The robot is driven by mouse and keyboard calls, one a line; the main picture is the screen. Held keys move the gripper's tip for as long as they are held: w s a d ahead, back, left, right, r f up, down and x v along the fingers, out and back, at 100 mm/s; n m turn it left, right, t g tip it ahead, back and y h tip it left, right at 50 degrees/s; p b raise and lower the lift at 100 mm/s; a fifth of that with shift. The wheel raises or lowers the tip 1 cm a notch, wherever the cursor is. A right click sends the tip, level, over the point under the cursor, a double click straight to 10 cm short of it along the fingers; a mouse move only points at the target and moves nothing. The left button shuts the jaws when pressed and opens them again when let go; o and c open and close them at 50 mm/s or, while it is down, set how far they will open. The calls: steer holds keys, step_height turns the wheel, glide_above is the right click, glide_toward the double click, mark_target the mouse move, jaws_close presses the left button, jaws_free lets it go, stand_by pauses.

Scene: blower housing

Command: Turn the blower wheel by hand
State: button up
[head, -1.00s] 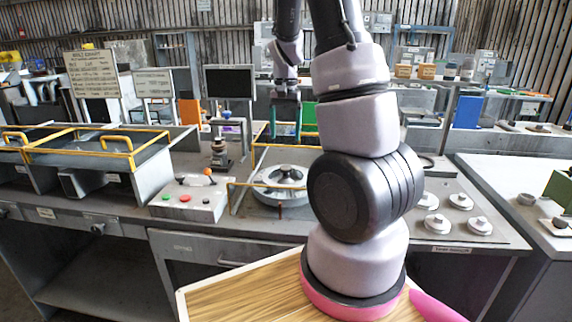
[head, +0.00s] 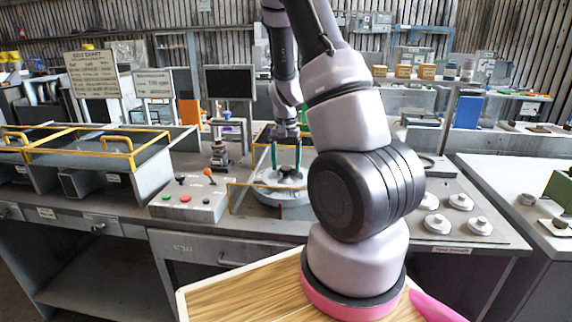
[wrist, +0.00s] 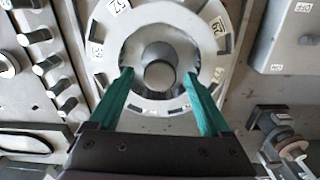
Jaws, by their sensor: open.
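The blower wheel (wrist: 108,68) is a pale round ring with dark slots and number labels around a grey central hub knob (wrist: 159,74). In the head view the blower housing (head: 289,211) sits on the bench, partly hidden by my arm, with the dark hub (head: 287,172) on top. My gripper (wrist: 158,76) is open, with its green fingers on either side of the hub in the wrist view. In the head view it points straight down over the wheel (head: 286,160). Whether the fingers touch the hub cannot be told.
A control box (head: 190,197) with red and green buttons and a yellow rail stand left of the housing. Several round pale knobs (head: 437,223) sit on a plate to the right. A grey box (wrist: 292,38) lies beside the wheel in the wrist view.

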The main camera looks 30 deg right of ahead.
jaws_close()
steer(key=shift+n, duration=0.4)
steer(key=n, duration=0.4)
steer(key=shift+n, duration=0.3)
steer(key=n, duration=0.4)
steer(key=shift+n, duration=0.3)
steer(key=n, duration=0.5)
steer(key=shift+n, duration=2.4)
